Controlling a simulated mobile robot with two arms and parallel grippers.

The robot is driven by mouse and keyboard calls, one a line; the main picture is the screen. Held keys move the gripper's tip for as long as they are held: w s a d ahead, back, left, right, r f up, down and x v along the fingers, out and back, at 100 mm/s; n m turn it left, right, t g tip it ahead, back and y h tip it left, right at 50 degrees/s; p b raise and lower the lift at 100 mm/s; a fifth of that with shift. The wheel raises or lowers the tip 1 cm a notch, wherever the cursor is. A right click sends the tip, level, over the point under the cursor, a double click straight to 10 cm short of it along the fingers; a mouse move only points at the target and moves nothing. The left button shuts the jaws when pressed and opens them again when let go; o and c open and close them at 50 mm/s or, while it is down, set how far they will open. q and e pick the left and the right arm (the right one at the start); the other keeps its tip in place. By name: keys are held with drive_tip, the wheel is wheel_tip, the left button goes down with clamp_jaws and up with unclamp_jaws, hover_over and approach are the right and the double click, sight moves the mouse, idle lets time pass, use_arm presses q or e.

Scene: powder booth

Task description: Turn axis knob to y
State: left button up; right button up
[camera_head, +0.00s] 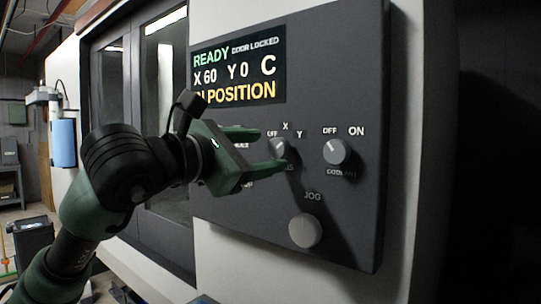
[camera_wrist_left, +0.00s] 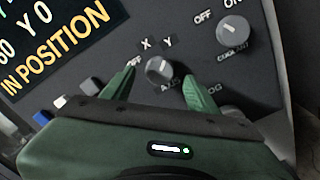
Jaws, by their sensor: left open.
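The axis knob (camera_head: 279,149) is a small grey dial on the dark control panel, with OFF, X and Y printed around its top. In the left wrist view the knob (camera_wrist_left: 160,71) sits between my two green fingers. I cannot tell for sure which label its pointer faces. My left gripper (camera_head: 270,150) is open in front of the panel, one finger to each side of the knob; it also shows in the left wrist view (camera_wrist_left: 158,75). No clear contact with the knob shows. My right gripper is out of view.
The coolant knob (camera_head: 337,151), marked OFF and ON, is right of the axis knob. The round JOG knob (camera_head: 305,230) is below. The display (camera_head: 238,72) reads READY, DOOR LOCKED, X 60, Y 0, IN POSITION. Small buttons (camera_wrist_left: 90,86) lie left of the axis knob.

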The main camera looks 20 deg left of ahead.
use_arm(q)
drive_tip(key=b+v, duration=0.1)
drive_tip(key=v, duration=0.3)
drive_tip(key=shift+s+a, duration=0.15)
drive_tip(key=shift+s, duration=0.2)
